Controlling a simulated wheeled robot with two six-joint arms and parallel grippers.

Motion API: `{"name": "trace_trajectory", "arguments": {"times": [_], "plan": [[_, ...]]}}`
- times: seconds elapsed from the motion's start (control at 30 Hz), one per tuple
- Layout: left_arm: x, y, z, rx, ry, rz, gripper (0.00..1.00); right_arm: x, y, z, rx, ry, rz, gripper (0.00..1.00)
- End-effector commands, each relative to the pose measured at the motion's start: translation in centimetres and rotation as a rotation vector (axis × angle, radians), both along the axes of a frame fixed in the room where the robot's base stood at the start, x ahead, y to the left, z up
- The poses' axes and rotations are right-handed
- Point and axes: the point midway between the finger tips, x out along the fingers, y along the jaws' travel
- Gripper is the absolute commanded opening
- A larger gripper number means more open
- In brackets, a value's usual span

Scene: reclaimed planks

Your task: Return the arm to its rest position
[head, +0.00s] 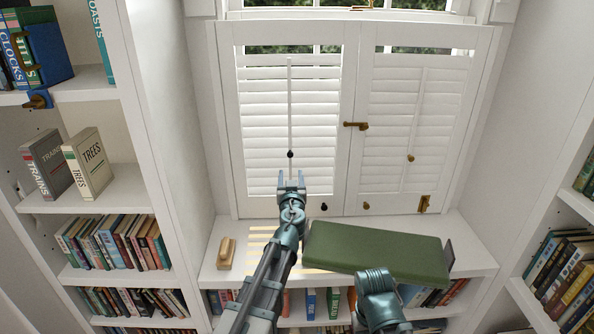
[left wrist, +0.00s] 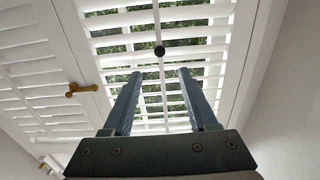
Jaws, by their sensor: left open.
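My left gripper (head: 291,180) is open and empty, its two fingers pointing at the lower part of the left shutter (head: 265,120). It also shows in the left wrist view (left wrist: 160,74), with clear space between the fingers. The shutter's tilt rod (head: 290,105) ends in a black knob (head: 290,154) just beyond the fingertips in the head view. In the left wrist view the knob (left wrist: 159,51) lies beyond the gap between the fingers, apparently untouched. Greenery shows between the slats there. A teal part of my right arm (head: 376,290) is at the bottom; its gripper is not visible.
A green cushion (head: 375,250) and a wooden block (head: 226,253) lie on the window bench (head: 460,235). Bookshelves stand left (head: 85,205) and right (head: 575,205). A brass latch (head: 356,125) sits between the shutters. My left arm passes over the bench.

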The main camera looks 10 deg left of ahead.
Motion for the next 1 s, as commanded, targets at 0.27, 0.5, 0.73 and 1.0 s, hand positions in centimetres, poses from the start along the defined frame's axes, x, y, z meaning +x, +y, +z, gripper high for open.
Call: {"name": "trace_trajectory", "arguments": {"times": [0.27, 0.5, 0.73, 1.0], "plan": [[-6.1, -0.1, -2.6, -0.005, 0.242, 0.208, 0.58, 0.0, 0.0, 2.3, 0.000, 0.000, 0.000, 0.44], [-18.1, -5.6, -11.3, 0.018, 0.906, 0.187, 0.58, 0.0, 0.0, 4.6, 0.000, 0.000, 0.000, 0.44], [-29.2, -12.8, -15.1, 0.074, 1.416, -0.137, 0.58, 0.0, 0.0, 5.9, 0.000, 0.000, 0.000, 0.44], [-34.9, -16.3, -15.4, 0.111, 1.630, -0.385, 0.58, 0.0, 0.0, 6.4, 0.000, 0.000, 0.000, 0.44]]}}
